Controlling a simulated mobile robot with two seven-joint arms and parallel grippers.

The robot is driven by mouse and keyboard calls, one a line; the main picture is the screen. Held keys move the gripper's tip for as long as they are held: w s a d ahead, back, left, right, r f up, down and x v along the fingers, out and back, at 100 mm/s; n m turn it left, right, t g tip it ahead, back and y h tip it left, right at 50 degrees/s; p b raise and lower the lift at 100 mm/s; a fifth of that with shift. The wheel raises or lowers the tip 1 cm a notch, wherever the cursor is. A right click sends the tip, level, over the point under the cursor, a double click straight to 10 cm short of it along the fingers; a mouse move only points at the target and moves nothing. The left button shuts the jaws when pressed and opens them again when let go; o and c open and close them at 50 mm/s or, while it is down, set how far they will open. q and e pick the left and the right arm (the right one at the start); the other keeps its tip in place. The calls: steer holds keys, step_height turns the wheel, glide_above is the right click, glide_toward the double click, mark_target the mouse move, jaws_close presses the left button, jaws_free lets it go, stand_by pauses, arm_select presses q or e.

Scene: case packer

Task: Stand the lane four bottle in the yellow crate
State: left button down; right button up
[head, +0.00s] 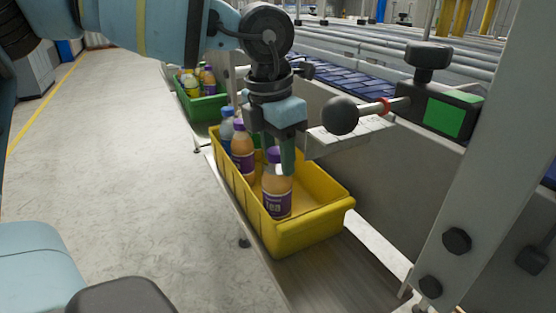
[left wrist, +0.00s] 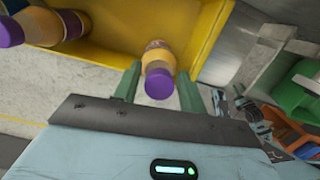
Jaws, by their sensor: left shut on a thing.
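The yellow crate (head: 318,222) stands on a low shelf beside the conveyor in the head view. My left gripper (head: 287,160) points down into it, shut on an orange bottle (head: 277,202) with a purple cap and a purple tea label. The bottle looks upright inside the crate's near end; I cannot tell whether its base touches the floor. In the left wrist view its purple cap (left wrist: 159,84) shows between the two green fingers (left wrist: 157,87). Another orange bottle (head: 242,155) and a blue bottle (head: 227,128) stand at the crate's far end. My right gripper is out of view.
A green crate (head: 205,108) with several bottles stands farther back along the shelf. A black ball knob (head: 340,115) on a rod and a grey post (head: 485,150) are close on the right. Open floor (head: 110,160) lies to the left.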

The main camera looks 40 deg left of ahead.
arm_select(q)
steer(key=shift+f, duration=0.9)
steer(key=c, duration=0.8)
jaws_free()
steer(key=r, duration=0.4)
steer(key=s+r, duration=0.1)
steer(key=r, duration=0.7)
steer(key=shift+s+a, duration=0.2)
steer(key=shift+a, duration=0.05)
